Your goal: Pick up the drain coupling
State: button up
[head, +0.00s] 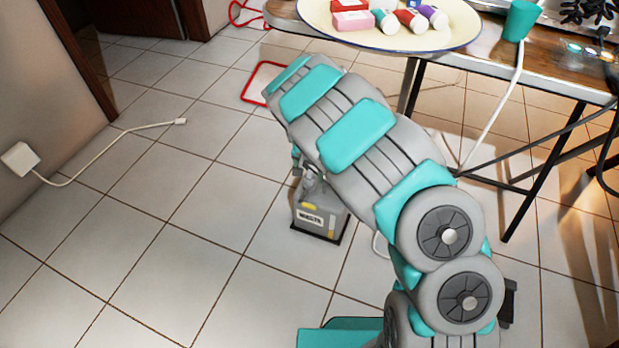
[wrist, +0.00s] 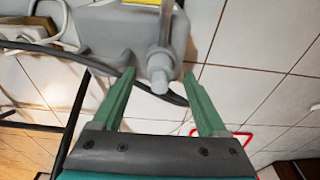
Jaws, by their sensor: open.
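A grey unit (head: 318,218) with a label and a yellow mark stands on the tiled floor in the head view, partly hidden by my arm. A grey fitting (head: 311,182) on its top seems to be the drain coupling. In the wrist view the same grey body (wrist: 110,28) fills the top, and the coupling (wrist: 161,66) shows as a rounded grey piece with a short stub. My gripper (wrist: 160,78) is open, with its green fingers either side of the coupling's end. I see no grip on it. In the head view my arm hides the fingers.
A table (head: 454,67) stands at the right, holding a tray (head: 345,38) of small bottles and a teal cup (head: 521,20). Its dark legs and cables reach the floor. A white cable (head: 110,135) lies at the left. The floor at the left is mostly clear.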

grip_shut()
dwell(0.6)
